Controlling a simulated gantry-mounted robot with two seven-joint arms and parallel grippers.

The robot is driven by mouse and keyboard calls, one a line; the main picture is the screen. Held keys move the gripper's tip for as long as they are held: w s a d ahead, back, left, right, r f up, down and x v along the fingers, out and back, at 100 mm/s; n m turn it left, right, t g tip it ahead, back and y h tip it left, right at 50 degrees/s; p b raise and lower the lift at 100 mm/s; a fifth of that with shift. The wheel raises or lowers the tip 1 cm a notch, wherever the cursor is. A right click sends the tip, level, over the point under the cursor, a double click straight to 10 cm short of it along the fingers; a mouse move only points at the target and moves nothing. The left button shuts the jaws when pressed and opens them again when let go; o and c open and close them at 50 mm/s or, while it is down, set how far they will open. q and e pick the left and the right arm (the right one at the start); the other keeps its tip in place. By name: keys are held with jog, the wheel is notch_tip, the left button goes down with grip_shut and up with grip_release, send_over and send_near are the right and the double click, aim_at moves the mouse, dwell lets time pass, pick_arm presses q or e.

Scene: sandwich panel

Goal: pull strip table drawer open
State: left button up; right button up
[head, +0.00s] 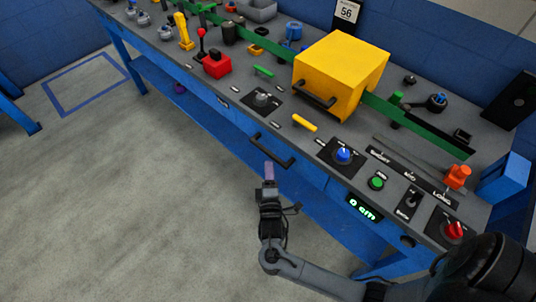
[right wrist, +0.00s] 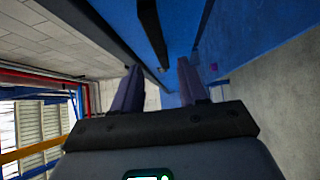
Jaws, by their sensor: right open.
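The strip table drawer has a blue front (head: 300,172) set in the front face of the blue bench, and it looks flush with that face. Its black bar handle (head: 273,151) sticks out below the table top. My right gripper (head: 268,168) is just in front of and below the handle. In the right wrist view the purple-grey fingers of my right gripper (right wrist: 161,85) are apart with nothing between them. The black handle (right wrist: 151,32) shows there beyond the fingertips. I cannot tell if they touch it. My left gripper is not in view.
The grey table top holds a yellow box-shaped machine (head: 335,72), a red joystick box (head: 216,65), a blue knob (head: 343,155), a green button (head: 376,183) and a red knob (head: 453,230). A small display (head: 364,207) reads 0 cm. The floor to the left is clear.

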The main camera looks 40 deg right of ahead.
aim_at(269, 155)
jog(key=b+x, duration=0.2)
jog(key=x, duration=0.6)
grip_shut()
